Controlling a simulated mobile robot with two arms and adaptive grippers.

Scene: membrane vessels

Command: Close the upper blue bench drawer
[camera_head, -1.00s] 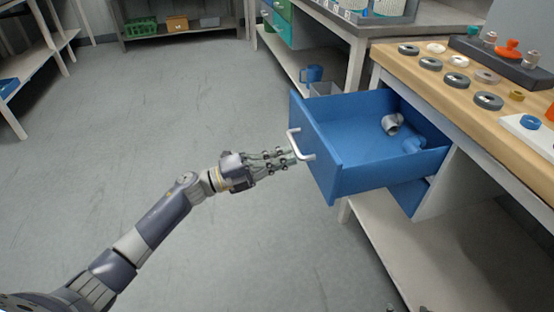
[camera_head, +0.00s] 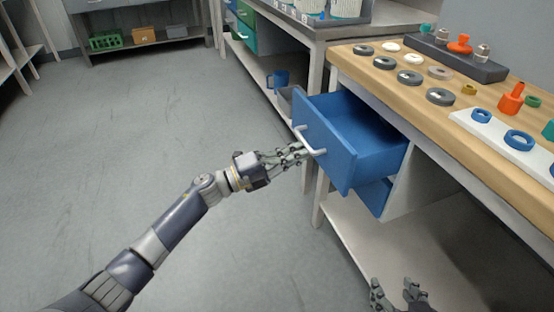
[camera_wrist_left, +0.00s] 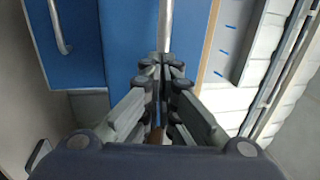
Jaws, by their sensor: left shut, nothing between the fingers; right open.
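The upper blue bench drawer (camera_head: 345,140) sticks partly out from under the wooden-topped bench in the head view. Its front carries a pale bar handle (camera_head: 311,141). My left gripper (camera_head: 300,152) is shut and empty, its fingertips at the drawer front by the handle; whether they touch cannot be told. In the left wrist view the shut fingers (camera_wrist_left: 163,62) point at the blue front (camera_wrist_left: 128,40), with the handle bar (camera_wrist_left: 166,22) ahead of the tips. My right gripper (camera_head: 398,292) is open at the bottom edge of the head view, away from the drawer.
A lower blue drawer (camera_head: 374,195) sits beneath it. The wooden bench top (camera_head: 385,80) holds several rings, a dark rack (camera_head: 455,57) and a white plate with blue rings (camera_head: 503,134). A pale lower shelf (camera_head: 350,235) lies below. The floor on the left is clear.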

